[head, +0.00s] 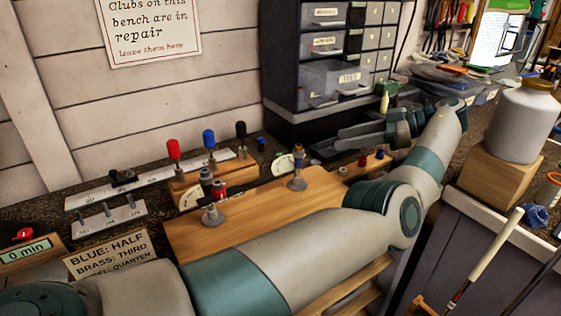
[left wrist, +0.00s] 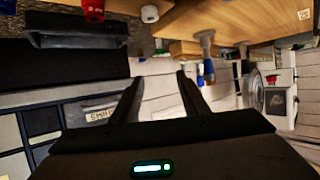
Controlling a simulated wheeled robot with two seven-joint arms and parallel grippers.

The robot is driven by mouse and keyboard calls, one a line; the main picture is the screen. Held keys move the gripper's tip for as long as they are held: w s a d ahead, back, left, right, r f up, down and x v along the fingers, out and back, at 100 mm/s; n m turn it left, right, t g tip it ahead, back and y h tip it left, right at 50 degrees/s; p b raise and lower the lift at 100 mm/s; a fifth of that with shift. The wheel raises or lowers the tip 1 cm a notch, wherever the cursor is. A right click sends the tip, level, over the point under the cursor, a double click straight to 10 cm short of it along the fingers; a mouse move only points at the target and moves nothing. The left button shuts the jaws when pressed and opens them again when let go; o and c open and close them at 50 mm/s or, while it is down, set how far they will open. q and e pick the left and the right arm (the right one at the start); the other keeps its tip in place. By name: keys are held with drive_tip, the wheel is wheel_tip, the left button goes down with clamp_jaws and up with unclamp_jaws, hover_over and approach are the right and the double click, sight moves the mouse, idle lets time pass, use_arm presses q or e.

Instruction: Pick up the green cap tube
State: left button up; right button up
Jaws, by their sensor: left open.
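A small tube with a green cap (head: 391,88) shows in the head view just behind my left gripper, in front of the drawer cabinet; its lower part is hidden by the gripper. My left gripper (head: 337,138) is open with its two fingers pointing left over the back of the bench, to the left of the tube. The left wrist view shows its fingers (left wrist: 157,85) apart with nothing between them. I cannot make out the green cap tube in that view. My right gripper is not in view.
A drawer cabinet (head: 327,50) stands behind the gripper. A wooden board (head: 270,215) with metal fittings lies to the left, with red, blue and black-handled tools (head: 210,142) behind. A white jar (head: 523,120) on a wooden block (head: 495,178) stands right of my arm.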

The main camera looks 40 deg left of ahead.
use_arm(q)
drive_tip(key=a, duration=0.2)
drive_tip(key=p, duration=0.3)
approach(282, 155)
drive_tip(key=shift+a+r, duration=0.2)
drive_tip(key=shift+a, duration=0.65)
drive_tip(key=shift+s+a+f, duration=0.2)
drive_tip(key=shift+a+f, duration=0.15)
drive_tip(key=shift+a, duration=0.2)
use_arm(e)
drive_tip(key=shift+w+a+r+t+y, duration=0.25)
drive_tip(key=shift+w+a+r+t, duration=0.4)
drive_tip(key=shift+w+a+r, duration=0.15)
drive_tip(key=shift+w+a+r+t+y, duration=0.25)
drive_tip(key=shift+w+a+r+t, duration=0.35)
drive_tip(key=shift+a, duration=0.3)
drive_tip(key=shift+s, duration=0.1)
use_arm(q)
drive_tip(key=shift+p, duration=0.3)
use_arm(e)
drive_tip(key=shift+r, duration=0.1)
